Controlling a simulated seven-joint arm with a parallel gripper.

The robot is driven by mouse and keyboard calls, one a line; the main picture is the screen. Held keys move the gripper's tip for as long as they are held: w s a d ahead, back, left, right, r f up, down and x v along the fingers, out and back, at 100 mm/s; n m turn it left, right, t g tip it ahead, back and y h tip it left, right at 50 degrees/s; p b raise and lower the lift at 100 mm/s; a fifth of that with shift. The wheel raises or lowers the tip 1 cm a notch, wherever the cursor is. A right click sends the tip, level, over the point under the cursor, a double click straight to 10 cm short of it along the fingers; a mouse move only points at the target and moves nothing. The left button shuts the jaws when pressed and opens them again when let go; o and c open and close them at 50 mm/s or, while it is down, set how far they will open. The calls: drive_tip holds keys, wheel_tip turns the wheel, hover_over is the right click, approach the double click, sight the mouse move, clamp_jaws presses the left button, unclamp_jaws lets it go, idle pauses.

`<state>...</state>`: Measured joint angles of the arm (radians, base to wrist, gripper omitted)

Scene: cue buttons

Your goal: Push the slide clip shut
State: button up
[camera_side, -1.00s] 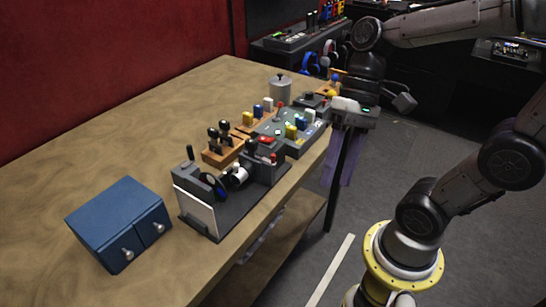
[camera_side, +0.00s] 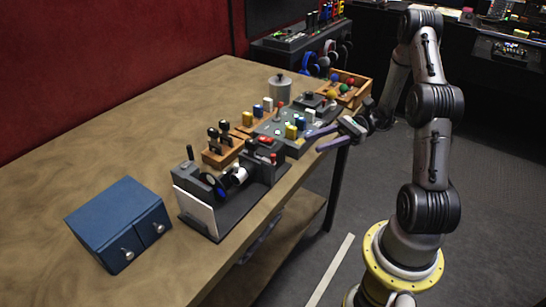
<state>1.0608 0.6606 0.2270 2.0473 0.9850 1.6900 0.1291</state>
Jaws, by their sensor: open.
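My gripper (camera_side: 314,142) is open, with two purple fingers pointing left at the table's right edge, beside the grey button panel (camera_side: 290,147). Nothing shows between the fingers. The panel carries yellow, blue and white blocks and small knobs. A dark grey fixture (camera_side: 235,209) with a white front plate, a white cylinder and red-topped parts stands nearer on the table. I cannot tell which small part is the slide clip at this size.
A blue two-drawer box (camera_side: 118,215) stands at the front left of the wooden table (camera_side: 110,137). A wooden rack with black knobs (camera_side: 222,155), a lidded grey canister (camera_side: 280,88) and a wooden tray of coloured balls (camera_side: 350,87) stand farther back. The table's left side is clear.

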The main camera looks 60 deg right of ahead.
sight(273, 155)
drive_tip(key=x, duration=1.3)
drive_tip(key=shift+w+a, duration=0.1)
drive_tip(key=shift+a, duration=0.15)
clamp_jaws()
idle(1.0)
